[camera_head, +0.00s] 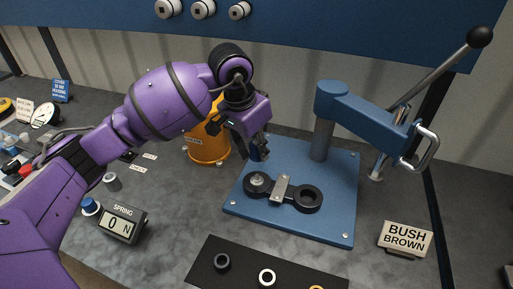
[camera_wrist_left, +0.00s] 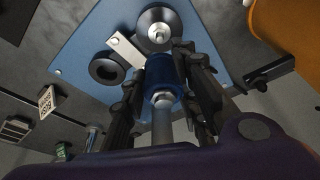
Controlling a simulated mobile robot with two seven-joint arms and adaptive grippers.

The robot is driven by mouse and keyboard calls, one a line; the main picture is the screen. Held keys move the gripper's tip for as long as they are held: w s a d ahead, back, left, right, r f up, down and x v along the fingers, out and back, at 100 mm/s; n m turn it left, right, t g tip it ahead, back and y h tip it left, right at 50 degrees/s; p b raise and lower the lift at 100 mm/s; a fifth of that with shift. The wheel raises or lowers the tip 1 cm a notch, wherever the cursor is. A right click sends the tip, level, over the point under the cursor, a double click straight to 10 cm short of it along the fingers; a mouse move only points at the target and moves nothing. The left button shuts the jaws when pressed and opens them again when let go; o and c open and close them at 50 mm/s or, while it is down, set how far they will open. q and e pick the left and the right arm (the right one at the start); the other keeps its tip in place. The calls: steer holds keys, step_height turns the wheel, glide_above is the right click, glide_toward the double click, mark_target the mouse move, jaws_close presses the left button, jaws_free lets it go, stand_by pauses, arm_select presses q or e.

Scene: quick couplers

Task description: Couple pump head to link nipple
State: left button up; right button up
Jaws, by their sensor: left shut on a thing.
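My left gripper (camera_head: 262,148) is above the back left part of the blue base plate (camera_head: 335,215). Its fingers, also in the left wrist view (camera_wrist_left: 170,85), are shut on a blue cylindrical coupler (camera_wrist_left: 165,72) with a silver collar and rod on the near side. I take it for the pump head; it is mostly hidden in the head view. On the plate lies a black link with a silver nipple (camera_head: 257,180) on one end and an open ring (camera_head: 308,199) on the other. The nipple shows just beyond the coupler in the wrist view (camera_wrist_left: 157,36); contact cannot be told. My right gripper is out of view.
A metal strap (camera_head: 282,188) crosses the link. A blue post and arm (camera_head: 365,118) with a long lever stand at the plate's back right. An orange container (camera_head: 207,145) is close behind my gripper. A black mat (camera_head: 245,277) with rings lies in front.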

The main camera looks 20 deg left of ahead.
arm_select(q)
steer(key=shift+a, duration=0.1)
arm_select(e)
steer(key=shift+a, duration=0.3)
arm_select(q)
steer(key=shift+f+b, duration=0.6)
steer(key=shift+f, duration=0.25)
steer(key=shift+f+b, duration=0.45)
steer(key=shift+f, duration=0.35)
steer(key=shift+f+b, duration=0.45)
steer(key=shift+f, duration=0.4)
steer(key=shift+f+b, duration=0.3)
steer(key=shift+f, duration=0.1)
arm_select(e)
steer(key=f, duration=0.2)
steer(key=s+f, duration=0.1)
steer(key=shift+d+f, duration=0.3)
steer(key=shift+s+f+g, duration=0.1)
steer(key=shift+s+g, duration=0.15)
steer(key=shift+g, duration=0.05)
